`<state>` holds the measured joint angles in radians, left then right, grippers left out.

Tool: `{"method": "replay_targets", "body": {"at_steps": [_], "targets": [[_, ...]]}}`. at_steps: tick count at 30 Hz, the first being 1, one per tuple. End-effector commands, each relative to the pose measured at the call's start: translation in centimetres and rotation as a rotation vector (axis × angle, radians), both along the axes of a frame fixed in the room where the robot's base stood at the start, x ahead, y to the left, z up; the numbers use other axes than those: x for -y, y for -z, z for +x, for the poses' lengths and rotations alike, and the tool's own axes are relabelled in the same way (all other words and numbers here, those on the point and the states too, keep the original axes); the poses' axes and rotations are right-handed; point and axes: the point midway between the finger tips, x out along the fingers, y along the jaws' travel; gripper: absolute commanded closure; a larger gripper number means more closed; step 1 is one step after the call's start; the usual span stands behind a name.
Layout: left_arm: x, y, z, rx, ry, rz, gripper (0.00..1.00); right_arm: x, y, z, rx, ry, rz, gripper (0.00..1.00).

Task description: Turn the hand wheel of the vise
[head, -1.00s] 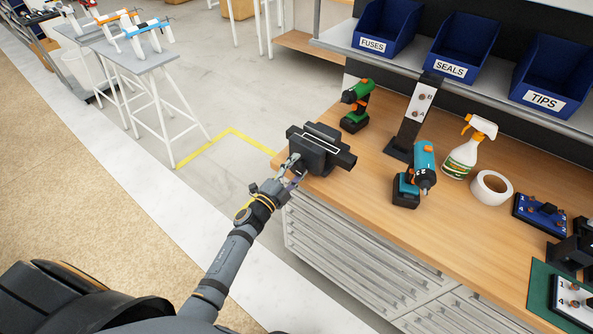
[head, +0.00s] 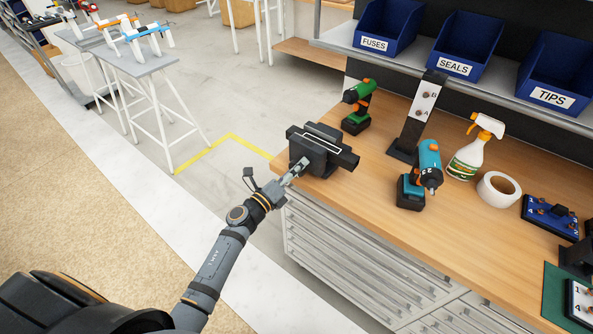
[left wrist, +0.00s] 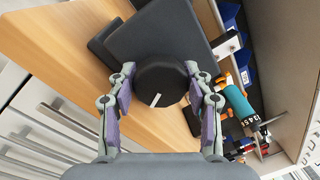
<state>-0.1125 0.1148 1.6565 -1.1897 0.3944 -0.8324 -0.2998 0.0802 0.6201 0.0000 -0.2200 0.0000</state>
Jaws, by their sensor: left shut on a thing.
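The dark vise (head: 318,150) stands on the near left corner of the wooden bench. Its hand wheel (left wrist: 160,82) is a round black knob with a white mark, seen face-on in the left wrist view; in the head view it is mostly hidden by the gripper. My left gripper (head: 298,168) reaches the vise's near side. In the left wrist view its fingers (left wrist: 158,98) are on both sides of the knob and shut on it. The white mark points down and slightly left there. My right gripper is not in view.
On the bench (head: 345,200) stand a green drill (head: 357,107), a black post (head: 411,125), a teal drill (head: 424,172), a spray bottle (head: 470,150) and a tape roll (head: 498,189). Blue bins line the shelf behind. Drawers (head: 345,260) lie below the bench edge.

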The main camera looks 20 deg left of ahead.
Motion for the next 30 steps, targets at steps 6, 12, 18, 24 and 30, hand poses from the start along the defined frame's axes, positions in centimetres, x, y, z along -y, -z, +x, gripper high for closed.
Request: {"method": "replay_targets", "body": {"at_steps": [6, 12, 18, 24, 30], "targets": [[0.0, 0.4, -0.1, 0.060, 0.002, 0.183, 0.81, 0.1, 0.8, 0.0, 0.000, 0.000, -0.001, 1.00], [0.0, 0.4, -0.1, 0.110, 0.002, 0.324, 0.81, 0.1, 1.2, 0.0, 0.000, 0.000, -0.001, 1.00], [0.0, 0.5, -0.2, 0.145, 0.004, 0.421, 0.81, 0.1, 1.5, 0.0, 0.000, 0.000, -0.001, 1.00], [0.0, 0.5, -0.2, 0.164, 0.004, 0.476, 0.81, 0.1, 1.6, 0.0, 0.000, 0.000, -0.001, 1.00], [0.0, 0.5, -0.2, 0.170, 0.005, 0.497, 0.81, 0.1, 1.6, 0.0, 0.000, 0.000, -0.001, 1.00]]}}
